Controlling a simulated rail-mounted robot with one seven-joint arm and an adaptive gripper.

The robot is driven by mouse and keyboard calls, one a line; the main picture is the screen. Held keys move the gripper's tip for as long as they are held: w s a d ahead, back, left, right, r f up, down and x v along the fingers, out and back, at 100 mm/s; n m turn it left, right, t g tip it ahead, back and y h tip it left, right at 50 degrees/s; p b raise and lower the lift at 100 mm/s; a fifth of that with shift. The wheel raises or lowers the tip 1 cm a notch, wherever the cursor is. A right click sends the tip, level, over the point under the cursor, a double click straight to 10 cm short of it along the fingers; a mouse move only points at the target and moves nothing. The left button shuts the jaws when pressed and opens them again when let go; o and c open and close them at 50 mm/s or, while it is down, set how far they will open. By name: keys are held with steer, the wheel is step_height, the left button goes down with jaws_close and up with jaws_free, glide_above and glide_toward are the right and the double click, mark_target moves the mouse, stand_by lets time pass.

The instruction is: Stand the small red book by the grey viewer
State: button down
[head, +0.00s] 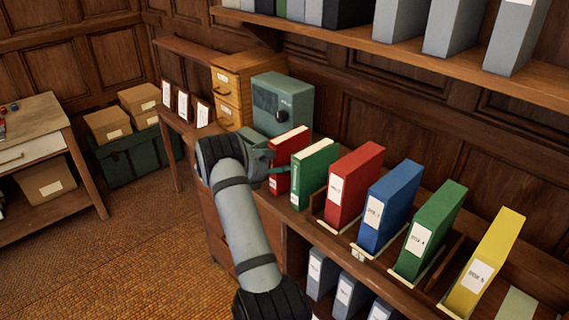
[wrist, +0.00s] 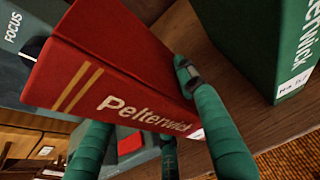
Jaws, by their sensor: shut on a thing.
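The small red book (head: 289,143) is near upright between the grey-green viewer (head: 284,100) and a green book (head: 314,170) in the head view. In the wrist view the red book (wrist: 115,70) shows its "Pelterwick" spine, tilted in the picture. My gripper (head: 268,162) is shut on the red book, with green fingers around its spine end in the wrist view (wrist: 140,110). The viewer (wrist: 20,45), marked "FOCUS", is close beside the book there. Whether the book's bottom rests on the wood is hidden.
Red, blue, green and yellow binders (head: 352,187) stand in slots to the right. The green book (wrist: 265,40) is close on the book's right. A wooden drawer box (head: 228,92) and small framed cards (head: 183,105) are left of the viewer. A shelf (head: 400,50) hangs above.

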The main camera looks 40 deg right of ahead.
mark_target(270, 164)
steer(key=c, duration=1.1)
jaws_free()
steer(key=shift+r, duration=0.2)
steer(key=shift+a, duration=0.4)
steer(key=b+v, duration=0.1)
steer(key=v, duration=1)
steer(key=shift+s+a+r+b, duration=0.1)
steer(key=shift+r+b, duration=0.05)
steer(key=shift+b, duration=0.15)
